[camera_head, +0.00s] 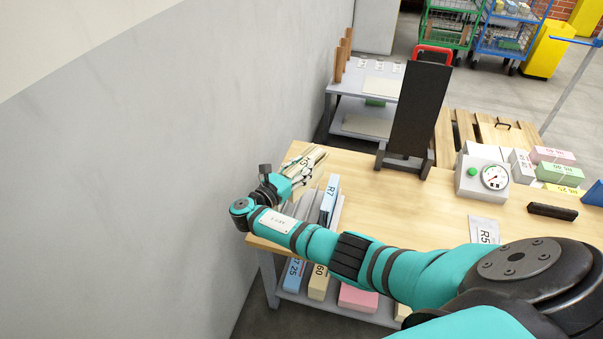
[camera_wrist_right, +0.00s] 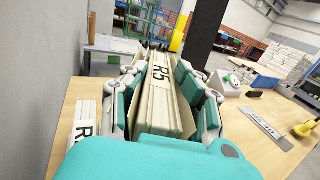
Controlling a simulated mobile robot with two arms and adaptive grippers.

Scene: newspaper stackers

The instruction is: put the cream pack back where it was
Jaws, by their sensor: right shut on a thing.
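The cream pack (camera_head: 310,157) is at the far left end of the wooden table (camera_head: 392,200), by the grey wall. My right gripper (camera_head: 296,177) is shut on it. In the right wrist view the cream pack (camera_wrist_right: 160,98), labelled R5, stands on edge between the two fingers. Whether its lower edge touches the table is hidden. A blue pack (camera_head: 330,197) labelled R7 stands close beside my right gripper, nearer to me. My left gripper is not in view.
A dark upright panel (camera_head: 418,108) stands at the table's back. A scale with a dial (camera_head: 484,172), several coloured packs (camera_head: 553,156) and a white R5 card (camera_head: 485,230) are to the right. More packs lie on the shelf below. The table's middle is clear.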

